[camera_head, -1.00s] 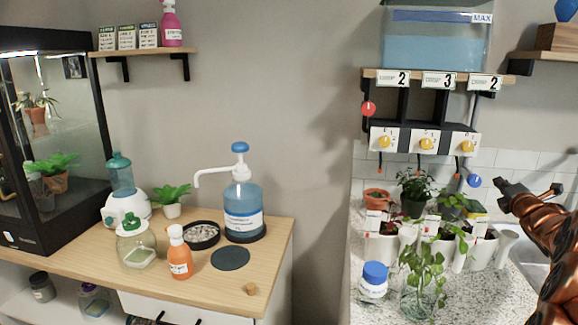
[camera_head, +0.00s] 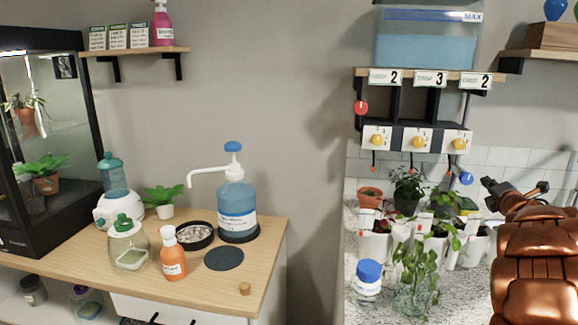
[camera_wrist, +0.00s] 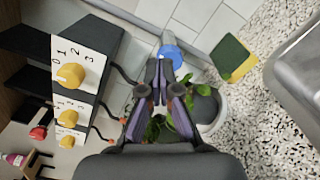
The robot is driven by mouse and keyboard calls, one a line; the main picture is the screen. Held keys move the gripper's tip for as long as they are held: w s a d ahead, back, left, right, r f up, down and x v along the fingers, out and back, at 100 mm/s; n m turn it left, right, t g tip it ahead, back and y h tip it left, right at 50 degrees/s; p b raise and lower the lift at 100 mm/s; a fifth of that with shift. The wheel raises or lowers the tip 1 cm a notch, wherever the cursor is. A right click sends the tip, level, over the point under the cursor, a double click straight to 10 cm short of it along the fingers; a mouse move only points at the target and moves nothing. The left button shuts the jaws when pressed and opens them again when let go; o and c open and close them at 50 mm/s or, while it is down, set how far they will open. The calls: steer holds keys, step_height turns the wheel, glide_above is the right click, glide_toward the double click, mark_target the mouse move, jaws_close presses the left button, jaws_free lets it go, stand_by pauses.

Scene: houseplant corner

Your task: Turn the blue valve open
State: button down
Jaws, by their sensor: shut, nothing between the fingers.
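The blue valve (camera_head: 466,178) is a small round blue handle on the wall below the right end of the dial panel. It also shows in the wrist view (camera_wrist: 171,55), partly hidden behind my fingertips. My gripper (camera_head: 486,182) is just right of the valve in the head view, with a small gap in the picture. In the wrist view my gripper (camera_wrist: 158,68) is shut and empty, its fingertips overlapping the valve's lower edge. I cannot tell whether they touch it.
Dials with yellow knobs (camera_head: 418,142) are above and left of the valve. A red round handle (camera_head: 361,107) is farther left. Potted plants (camera_head: 408,190) crowd the counter below. A water tank (camera_head: 428,45) stands on the shelf above.

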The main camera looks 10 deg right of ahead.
mark_target(466, 178)
steer(key=shift+w, duration=0.15)
steer(key=p+x, duration=0.3)
steer(key=x, duration=0.3)
steer(key=shift+w, duration=0.3)
